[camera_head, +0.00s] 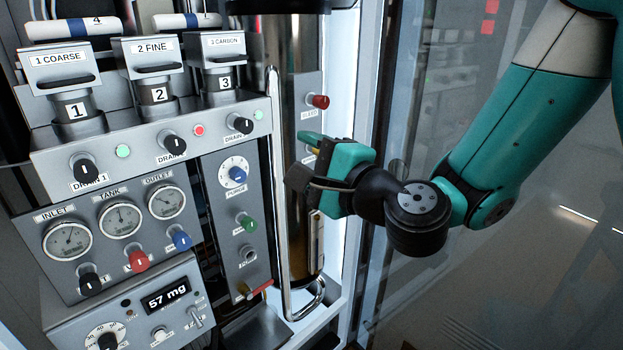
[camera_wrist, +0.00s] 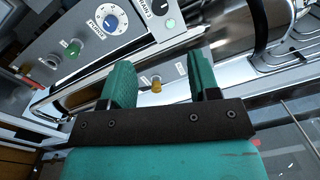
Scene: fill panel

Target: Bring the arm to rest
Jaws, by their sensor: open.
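My gripper (camera_head: 308,150) is in front of the tall steel cylinder at the panel's right side, with my teal arm reaching in from the upper right. In the wrist view its two teal fingers (camera_wrist: 163,84) stand apart with nothing between them. A small brass-coloured knob (camera_wrist: 157,86) shows beyond the gap between the fingers. I cannot tell from these views whether a finger touches anything. In the head view the dark wrist hides part of the cylinder and the frame behind it.
A vertical steel handle bar (camera_head: 279,200) stands just left of my gripper. A red knob (camera_head: 320,101) is just above it. The panel with gauges (camera_head: 120,220), knobs and three labelled filter housings (camera_head: 150,75) fills the left. Free room lies to the lower right.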

